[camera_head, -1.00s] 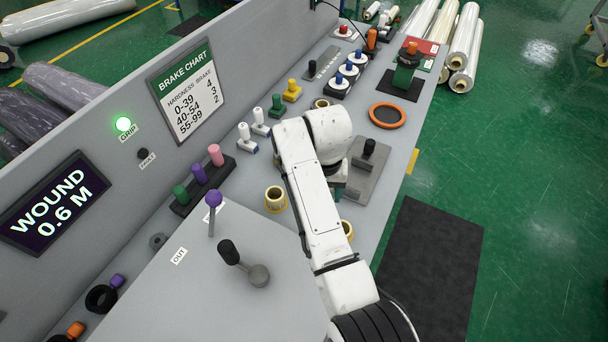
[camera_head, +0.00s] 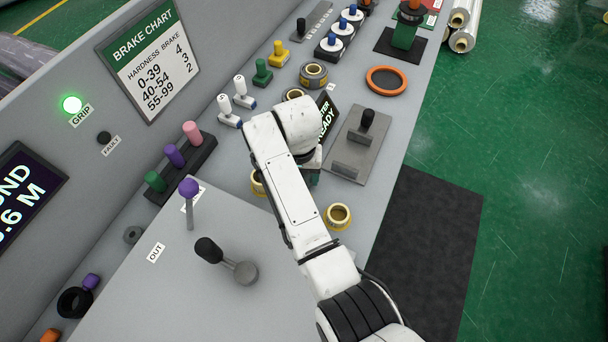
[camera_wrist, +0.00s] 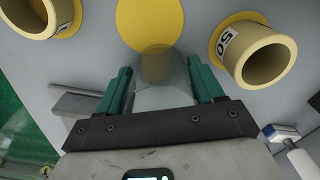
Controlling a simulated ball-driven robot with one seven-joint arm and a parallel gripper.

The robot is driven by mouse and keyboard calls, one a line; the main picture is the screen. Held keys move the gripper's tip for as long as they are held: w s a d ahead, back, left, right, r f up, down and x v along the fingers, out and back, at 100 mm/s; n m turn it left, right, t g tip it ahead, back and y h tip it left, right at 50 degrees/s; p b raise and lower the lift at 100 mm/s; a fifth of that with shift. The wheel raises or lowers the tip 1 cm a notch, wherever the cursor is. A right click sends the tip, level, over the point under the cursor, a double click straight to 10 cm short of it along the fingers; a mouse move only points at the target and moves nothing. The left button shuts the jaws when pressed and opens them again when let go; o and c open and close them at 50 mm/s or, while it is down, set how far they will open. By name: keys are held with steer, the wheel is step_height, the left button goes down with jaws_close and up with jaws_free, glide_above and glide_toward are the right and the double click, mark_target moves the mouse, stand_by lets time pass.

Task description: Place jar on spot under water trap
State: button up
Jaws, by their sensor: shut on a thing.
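A clear, see-through jar (camera_wrist: 165,92) sits between the green fingers of my gripper (camera_wrist: 158,75) in the wrist view. The fingers are shut on its sides. A flat yellow disc (camera_wrist: 150,20) lies on the grey surface just beyond the jar, and the jar's far end overlaps its near edge in the picture. I cannot tell how high the jar is above the surface. In the head view my arm hides most of the gripper and the jar. I cannot make out which thing is the water trap.
Cream rolls on yellow bases stand left (camera_wrist: 32,15) and right (camera_wrist: 262,55) of the disc in the wrist view. In the head view, a grey plate with a black knob (camera_head: 364,142) and a dark display (camera_head: 326,118) are close to my arm. An orange ring (camera_head: 386,81) lies beyond.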

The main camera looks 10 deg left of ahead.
steer(key=shift+r, duration=0.15)
steer(key=o, duration=0.7)
steer(key=shift+f, duration=0.2)
steer(key=shift+c, duration=0.2)
steer(key=o, duration=0.5)
steer(key=shift+c, duration=0.2)
steer(key=shift+r, duration=0.1)
step_height(320, 180, up, 12)
steer(key=p, duration=0.1)
steer(key=shift+r, duration=0.1)
